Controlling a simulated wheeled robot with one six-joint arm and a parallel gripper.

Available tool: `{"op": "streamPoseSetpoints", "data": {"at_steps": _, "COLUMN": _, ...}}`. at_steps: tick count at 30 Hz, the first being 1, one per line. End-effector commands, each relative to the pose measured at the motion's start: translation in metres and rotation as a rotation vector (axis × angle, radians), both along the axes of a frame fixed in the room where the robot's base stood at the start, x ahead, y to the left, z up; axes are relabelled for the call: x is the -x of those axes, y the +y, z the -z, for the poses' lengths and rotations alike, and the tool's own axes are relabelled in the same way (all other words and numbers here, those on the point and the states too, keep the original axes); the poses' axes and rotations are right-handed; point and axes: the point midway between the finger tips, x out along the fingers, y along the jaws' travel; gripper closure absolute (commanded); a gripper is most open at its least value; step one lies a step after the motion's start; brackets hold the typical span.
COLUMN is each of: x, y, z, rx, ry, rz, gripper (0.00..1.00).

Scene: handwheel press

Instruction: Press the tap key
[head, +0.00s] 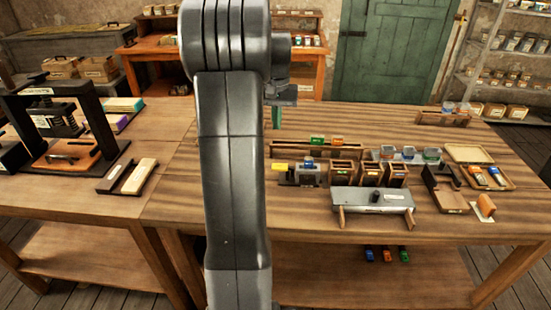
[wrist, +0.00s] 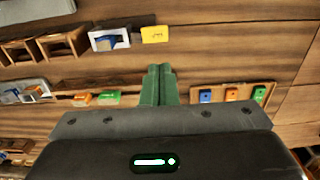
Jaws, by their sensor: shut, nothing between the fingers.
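My gripper (head: 276,118) has green fingers, shut and empty. In the head view they hang above the back of the middle table, just right of my arm. In the wrist view the shut fingers (wrist: 158,82) point toward a small grey-white device (wrist: 110,40) with a blue part and a yellow tab (wrist: 155,34) beside it. The same device (head: 306,173) and yellow tab (head: 280,167) show in the head view, nearer the front than the fingers. The fingers look apart from both. I cannot tell for certain which piece is the tap key.
A rack with green and orange blocks (head: 300,151) lies behind. A board with coloured tags (wrist: 232,93) is near the fingers. A black press (head: 100,128) stands left.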

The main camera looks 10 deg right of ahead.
Motion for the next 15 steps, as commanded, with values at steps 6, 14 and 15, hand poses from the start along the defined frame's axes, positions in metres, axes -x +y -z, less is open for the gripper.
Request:
{"op": "streamPoseSetpoints", "data": {"at_steps": 6, "x": 0.001, "y": 0.000, "z": 0.016, "rx": -0.001, "ry": 0.003, "rz": -0.001, "gripper": 1.00}}
{"op": "streamPoseSetpoints", "data": {"at_steps": 14, "x": 0.001, "y": 0.001, "z": 0.070, "rx": -0.001, "ry": 0.007, "rz": -0.001, "gripper": 1.00}}
{"op": "streamPoseSetpoints", "data": {"at_steps": 15, "x": 0.001, "y": 0.001, "z": 0.078, "rx": -0.001, "ry": 0.005, "rz": -0.001, "gripper": 1.00}}
